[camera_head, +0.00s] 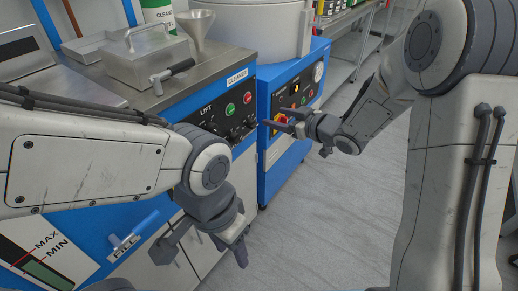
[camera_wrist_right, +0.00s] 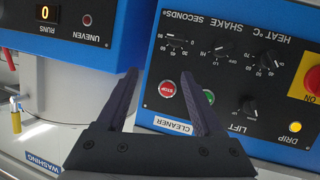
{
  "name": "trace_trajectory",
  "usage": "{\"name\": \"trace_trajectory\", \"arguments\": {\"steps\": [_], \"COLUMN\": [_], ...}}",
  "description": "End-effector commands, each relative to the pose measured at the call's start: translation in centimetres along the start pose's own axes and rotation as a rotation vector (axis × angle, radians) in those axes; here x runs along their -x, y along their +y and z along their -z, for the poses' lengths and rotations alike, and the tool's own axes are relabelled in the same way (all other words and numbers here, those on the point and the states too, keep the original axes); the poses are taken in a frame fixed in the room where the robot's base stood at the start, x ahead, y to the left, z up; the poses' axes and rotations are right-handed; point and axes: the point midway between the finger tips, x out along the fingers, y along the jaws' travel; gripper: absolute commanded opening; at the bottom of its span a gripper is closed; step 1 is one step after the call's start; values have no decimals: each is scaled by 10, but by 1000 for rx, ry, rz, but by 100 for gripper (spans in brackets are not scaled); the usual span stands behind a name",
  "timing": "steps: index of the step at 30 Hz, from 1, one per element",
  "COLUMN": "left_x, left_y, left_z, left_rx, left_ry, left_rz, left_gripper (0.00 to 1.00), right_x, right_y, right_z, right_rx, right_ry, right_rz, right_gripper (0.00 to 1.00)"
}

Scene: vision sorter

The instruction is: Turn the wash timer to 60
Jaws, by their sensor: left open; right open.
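A black cleaner control panel (camera_wrist_right: 232,75) fills the right of the right wrist view, upside down, with several black knobs. Its print reads HEAT °C and SHAKE SECONDS. One knob (camera_wrist_right: 222,48) is near the middle, another (camera_wrist_right: 268,60) to its right, and one (camera_wrist_right: 248,108) below near LIFT. I cannot tell which is the wash timer or read its setting surely. My right gripper (camera_head: 277,117) is open and empty in front of the panels; its fingers (camera_wrist_right: 158,74) straddle the panel's left edge in its wrist view. My left gripper (camera_head: 203,258) is open and empty, low in front of the blue cabinet.
The panel has a red STOP button (camera_wrist_right: 167,89) and a green button (camera_wrist_right: 208,97). A red emergency button on yellow (camera_wrist_right: 312,82) is beside them. A metal lidded box (camera_head: 147,58) and a funnel (camera_head: 195,30) stand on the counter. The grey floor (camera_head: 300,215) is clear.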

Motion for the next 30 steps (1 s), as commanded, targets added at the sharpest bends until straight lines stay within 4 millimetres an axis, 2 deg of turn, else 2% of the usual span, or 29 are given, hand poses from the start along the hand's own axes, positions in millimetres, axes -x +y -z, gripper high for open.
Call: {"name": "trace_trajectory", "arguments": {"steps": [1,6,9,13,16,24,30], "left_x": [-34,-68,-77,-81,-83,-96,-102], "left_y": [-2,-5,-6,-6,-6,-7,-7], "left_z": [-2,-4,-4,-4,-4,-5,-5], "left_rx": [0,0,0,0,0,0,0], "left_ry": [0,0,1,1,1,1,1], "left_rz": [0,0,0,0,0,0,0], "left_gripper": [50,50,50,50,50,50,50], "right_x": [-9,-3,4,5,-4,-51,-77], "right_y": [3,4,3,1,-1,-12,-18], "right_z": [-36,-68,-75,-75,-70,-54,-43], "right_rx": [-17,-63,-83,-94,-92,-91,-92], "right_ry": [59,241,304,339,343,343,342], "right_rz": [32,154,197,224,229,228,227], "right_gripper": [68,68,68,68,68,68,68]}}
